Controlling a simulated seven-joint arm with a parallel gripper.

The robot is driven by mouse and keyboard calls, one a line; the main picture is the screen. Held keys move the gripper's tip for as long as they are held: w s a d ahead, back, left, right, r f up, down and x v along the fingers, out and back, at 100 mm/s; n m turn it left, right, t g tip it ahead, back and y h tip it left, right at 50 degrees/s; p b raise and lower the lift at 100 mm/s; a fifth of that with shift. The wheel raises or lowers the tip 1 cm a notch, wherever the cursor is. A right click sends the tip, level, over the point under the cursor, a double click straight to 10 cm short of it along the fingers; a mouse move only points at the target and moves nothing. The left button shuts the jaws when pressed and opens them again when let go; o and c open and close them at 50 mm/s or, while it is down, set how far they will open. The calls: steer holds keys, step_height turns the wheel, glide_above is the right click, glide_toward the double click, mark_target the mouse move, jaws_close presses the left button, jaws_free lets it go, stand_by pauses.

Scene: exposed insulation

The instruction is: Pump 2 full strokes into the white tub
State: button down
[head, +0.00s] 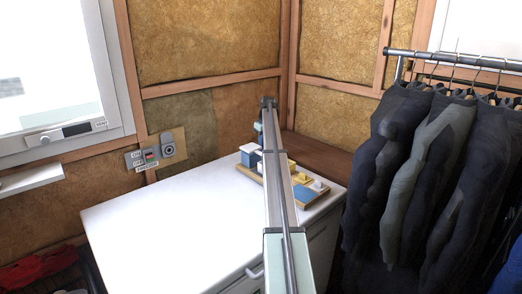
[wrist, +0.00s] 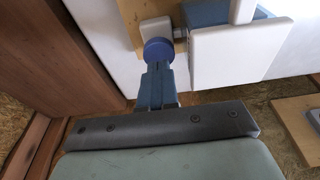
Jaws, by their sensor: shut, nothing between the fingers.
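In the wrist view my gripper (wrist: 160,75) is shut and empty, its blue fingers together. A dark blue round knob (wrist: 158,50) shows right at the fingertips; I cannot tell whether they touch it. A small white block (wrist: 155,28) is just beyond the knob. To the right is a larger white square-faced piece (wrist: 232,58), with a blue piece (wrist: 203,13) behind it. I cannot tell which white piece is the tub. In the head view my arm covers the gripper and part of the wooden board (head: 305,204) with its blue, white and yellow pieces.
The board stands at the back right of the white cabinet top (head: 165,220), whose left and front are clear. Dark suits on a rail (head: 440,54) hang at the right. A brown wooden surface (head: 325,158) lies behind the cabinet. Insulation walls (head: 205,40) enclose the corner.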

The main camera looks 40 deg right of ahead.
steer(key=shift+f, duration=0.2)
steer(key=shift+f, duration=0.35)
steer(key=shift+f, duration=1.15)
steer(key=shift+r, duration=1.7)
steer(key=shift+r, duration=2.5)
